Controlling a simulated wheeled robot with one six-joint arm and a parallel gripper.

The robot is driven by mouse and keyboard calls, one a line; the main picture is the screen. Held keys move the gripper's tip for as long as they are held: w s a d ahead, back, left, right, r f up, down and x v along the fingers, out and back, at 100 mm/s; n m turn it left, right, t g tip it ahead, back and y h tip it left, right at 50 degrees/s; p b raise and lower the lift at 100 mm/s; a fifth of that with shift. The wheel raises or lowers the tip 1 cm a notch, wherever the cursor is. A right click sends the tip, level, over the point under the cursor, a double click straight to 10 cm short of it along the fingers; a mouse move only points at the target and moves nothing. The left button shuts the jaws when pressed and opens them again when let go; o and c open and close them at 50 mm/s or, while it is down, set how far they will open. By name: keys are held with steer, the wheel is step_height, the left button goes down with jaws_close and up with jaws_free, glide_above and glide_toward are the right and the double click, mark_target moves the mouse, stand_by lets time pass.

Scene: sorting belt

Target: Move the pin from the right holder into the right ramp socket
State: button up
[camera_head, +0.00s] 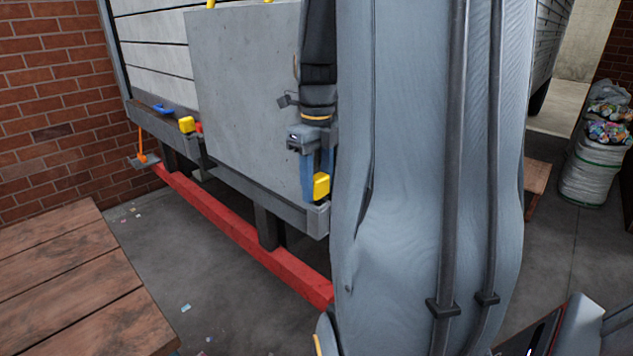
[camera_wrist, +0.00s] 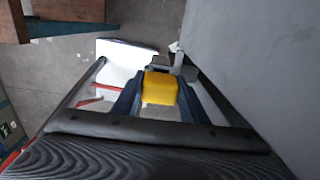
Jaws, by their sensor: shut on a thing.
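My gripper (camera_head: 314,182) points down at the right end of the grey metal rail (camera_head: 255,193). Its blue fingers are shut on the pin's yellow head (camera_head: 321,186). In the wrist view the yellow head (camera_wrist: 159,88) sits between the two blue fingers of my gripper (camera_wrist: 158,100). The pin's shaft is hidden, so I cannot tell whether it is in a socket or held just above the rail corner. A second yellow head (camera_head: 187,125) with a red part beside it sits at the rail's left part.
A large grey panel (camera_head: 245,100) stands upright close beside my gripper. A red beam (camera_head: 240,235) runs below the rail. A blue handle (camera_head: 163,109) and an orange piece (camera_head: 142,145) are at the far left. A wooden table (camera_head: 70,285) is at front left. Full sacks (camera_head: 595,165) stand right.

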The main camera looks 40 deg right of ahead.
steer(key=o, duration=1.4)
steer(key=shift+f, duration=0.1)
steer(key=shift+c, duration=0.2)
step_height(320, 180, up, 8)
steer(key=shift+f+b, duration=0.1)
steer(key=shift+b, duration=0.6)
steer(key=shift+a, duration=0.1)
